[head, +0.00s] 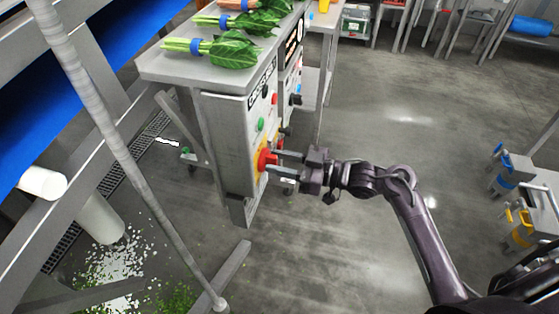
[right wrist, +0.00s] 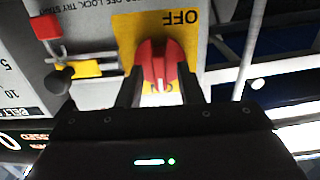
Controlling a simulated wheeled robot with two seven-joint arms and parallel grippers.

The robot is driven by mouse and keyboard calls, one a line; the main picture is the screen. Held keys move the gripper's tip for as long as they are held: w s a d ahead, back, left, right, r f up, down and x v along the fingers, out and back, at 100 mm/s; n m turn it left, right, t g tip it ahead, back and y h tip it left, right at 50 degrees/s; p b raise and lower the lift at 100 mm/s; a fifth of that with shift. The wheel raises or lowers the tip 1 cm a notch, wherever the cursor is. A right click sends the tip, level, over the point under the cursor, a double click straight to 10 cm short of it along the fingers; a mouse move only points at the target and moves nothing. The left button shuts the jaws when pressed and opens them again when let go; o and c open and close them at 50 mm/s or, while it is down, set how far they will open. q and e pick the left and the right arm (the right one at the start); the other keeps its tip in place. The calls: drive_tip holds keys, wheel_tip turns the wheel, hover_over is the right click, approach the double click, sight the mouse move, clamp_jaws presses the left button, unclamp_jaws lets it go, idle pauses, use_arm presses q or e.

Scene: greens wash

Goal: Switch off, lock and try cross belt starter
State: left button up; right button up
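The starter panel (head: 236,134) is the side face of a grey steel cabinet in the head view. A red rotary handle (head: 266,160) sits on a yellow plate low on it. In the right wrist view the handle (right wrist: 158,62) lies between the fingers, and the plate (right wrist: 126,28) reads OFF, upside down. My right gripper (head: 283,164) is at the handle, its fingers apart on either side; finger contact is unclear. A green button (head: 261,124) is above the handle. The right wrist view shows a red square (right wrist: 45,27), yellow tag (right wrist: 88,69) and black knob (right wrist: 59,80). My left gripper is out of view.
Bunches of greens (head: 225,48) lie on the cabinet's top. A grey pole (head: 105,130) and blue belt (head: 25,105) are at the left. Scraps (head: 115,265) litter the floor there. A grey cart (head: 543,182) stands at the right. The floor between is clear.

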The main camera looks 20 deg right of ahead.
drive_tip(key=shift+a, duration=0.1)
clamp_jaws()
